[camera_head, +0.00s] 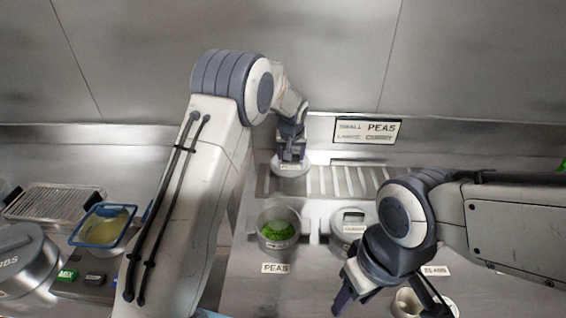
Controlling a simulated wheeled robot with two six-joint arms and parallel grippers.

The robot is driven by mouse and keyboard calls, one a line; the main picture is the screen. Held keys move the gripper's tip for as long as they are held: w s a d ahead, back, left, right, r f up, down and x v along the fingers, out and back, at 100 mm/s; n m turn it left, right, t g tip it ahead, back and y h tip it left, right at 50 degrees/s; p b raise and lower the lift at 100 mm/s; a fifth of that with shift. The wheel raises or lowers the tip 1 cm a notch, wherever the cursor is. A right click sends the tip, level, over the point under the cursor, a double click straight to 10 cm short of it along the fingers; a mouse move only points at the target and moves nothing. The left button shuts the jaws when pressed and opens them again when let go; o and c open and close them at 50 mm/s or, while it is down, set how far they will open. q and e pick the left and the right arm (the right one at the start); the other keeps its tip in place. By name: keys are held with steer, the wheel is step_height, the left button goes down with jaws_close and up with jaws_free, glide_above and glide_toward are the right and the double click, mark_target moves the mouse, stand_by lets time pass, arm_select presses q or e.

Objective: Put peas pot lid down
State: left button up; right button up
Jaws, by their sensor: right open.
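The peas pot (280,229) stands open on the counter, with green peas inside and a PEAS label in front. A round metal lid (291,171) with a small label is behind the pot, at the left end of the slatted rack. My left gripper (291,154) points down at the top of this lid, with its fingers at the handle. The handle is hidden, and whether the fingers grip it is unclear. I cannot tell whether the lid rests on the rack. My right gripper (385,307) is open at the lower right, apart from the peas pot.
A lidded pot (351,228) stands right of the peas pot, partly behind my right arm. The slatted rack (345,181) is bare right of the lid. A sign (367,130) reads PEAS. A blue-rimmed basket (103,226) and wire tray (54,204) are at left.

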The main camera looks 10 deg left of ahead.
mark_target(284, 162)
arm_select(q)
steer(key=shift+w+a+f, duration=0.1)
steer(key=shift+a+f, duration=0.2)
steer(key=shift+a, duration=0.25)
steer(key=shift+a+f, duration=0.3)
steer(key=shift+a, duration=0.25)
steer(key=shift+a+f+p, duration=0.15)
steer(key=shift+f+p, duration=0.1)
steer(key=shift+p, duration=0.1)
step_height(284, 162, down, 3)
steer(key=shift+f+p, duration=0.15)
steer(key=shift+p, duration=0.5)
steer(key=shift+f, duration=0.2)
